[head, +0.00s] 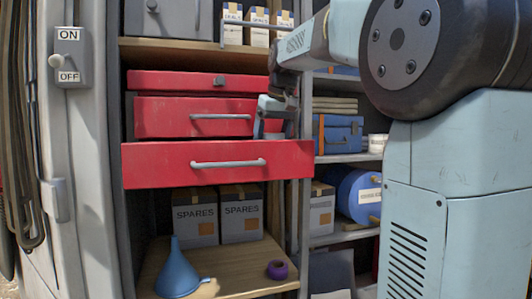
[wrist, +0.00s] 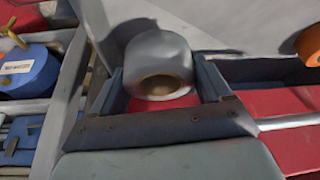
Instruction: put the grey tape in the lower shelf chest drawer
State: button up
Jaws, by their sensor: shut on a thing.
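The red chest stands on a shelf in the head view. Its lower drawer (head: 160,168) is pulled out, with a grey bar handle. Its upper drawer (head: 165,118) sits farther back above it. My gripper (head: 273,132) is over the right end of the lower drawer. In the wrist view my gripper (wrist: 160,85) is shut on the grey tape (wrist: 158,48), a roll between the two fingers. The drawer's red front also shows in the wrist view (wrist: 285,105). The drawer's inside is mostly hidden in the head view by its front.
An orange roll (wrist: 310,45) is at the wrist view's right edge. Below the chest are spares boxes (head: 195,218), a blue funnel (head: 177,270) and a purple tape roll (head: 277,269). On the right shelves are a blue case (head: 338,138) and a blue reel (head: 358,195).

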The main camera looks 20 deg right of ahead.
jog(key=shift+w+a+f, duration=0.25)
jog(key=shift+w+f, duration=0.05)
jog(key=shift+f, duration=0.25)
jog(key=shift+s+x, duration=0.2)
jog(key=shift+x, duration=0.65)
jog(key=shift+s+x, duration=0.2)
jog(key=shift+x, duration=0.65)
jog(key=shift+c, duration=0.6)
jog(key=shift+f, duration=0.2)
jog(key=o, duration=1)
jog(key=v, duration=1.2)
